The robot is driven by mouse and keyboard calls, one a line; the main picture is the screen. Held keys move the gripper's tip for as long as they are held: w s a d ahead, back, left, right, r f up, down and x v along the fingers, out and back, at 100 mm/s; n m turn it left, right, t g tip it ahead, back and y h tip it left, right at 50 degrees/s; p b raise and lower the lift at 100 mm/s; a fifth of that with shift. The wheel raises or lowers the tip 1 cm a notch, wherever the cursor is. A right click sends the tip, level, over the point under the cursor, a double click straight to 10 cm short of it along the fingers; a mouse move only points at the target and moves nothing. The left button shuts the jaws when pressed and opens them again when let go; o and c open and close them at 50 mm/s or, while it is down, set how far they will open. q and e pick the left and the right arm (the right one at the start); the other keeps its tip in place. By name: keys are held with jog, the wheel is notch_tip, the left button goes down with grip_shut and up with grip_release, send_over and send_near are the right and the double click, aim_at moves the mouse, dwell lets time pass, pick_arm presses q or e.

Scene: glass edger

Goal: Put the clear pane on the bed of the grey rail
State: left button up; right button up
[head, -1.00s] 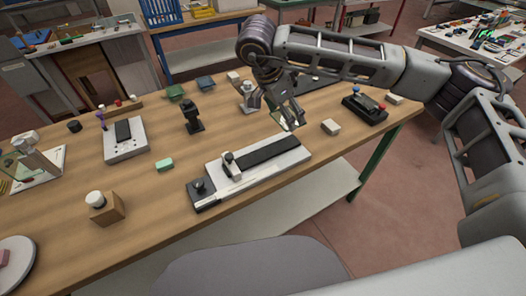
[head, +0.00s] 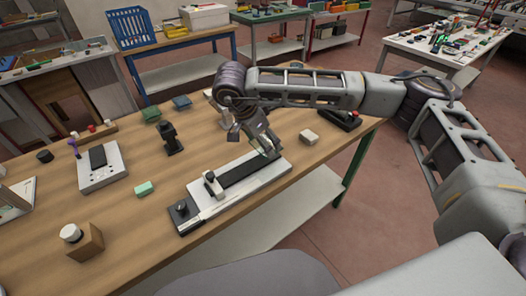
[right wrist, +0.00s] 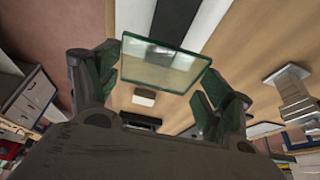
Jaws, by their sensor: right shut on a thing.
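The clear pane (right wrist: 160,65) is a thin, greenish see-through rectangle, held between the fingers of my right gripper (right wrist: 155,82) in the right wrist view. In the head view my right gripper (head: 265,148) is at the far right end of the grey rail (head: 222,206), and the pane there is small and partly hidden by the fingers. The rail is a long light-grey bar with a dark strip as its bed (head: 245,172) and a white-and-black block on it. I cannot tell whether the pane touches the rail. My left gripper is out of view.
A cream block (head: 309,137) lies right of the rail, with a dark box (head: 345,119) beyond it. A black stand (head: 171,138), a green block (head: 144,188) and a grey device (head: 102,167) stand to the left.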

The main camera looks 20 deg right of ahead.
aim_at(260, 147)
jog(key=shift+f, duration=0.45)
notch_tip(260, 147, down, 4)
jog(key=shift+r, duration=0.15)
jog(key=shift+f, duration=0.3)
jog(key=o, duration=0.9)
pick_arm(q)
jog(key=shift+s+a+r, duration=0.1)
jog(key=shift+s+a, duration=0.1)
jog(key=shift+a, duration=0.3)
pick_arm(e)
jog(key=shift+o, duration=0.8)
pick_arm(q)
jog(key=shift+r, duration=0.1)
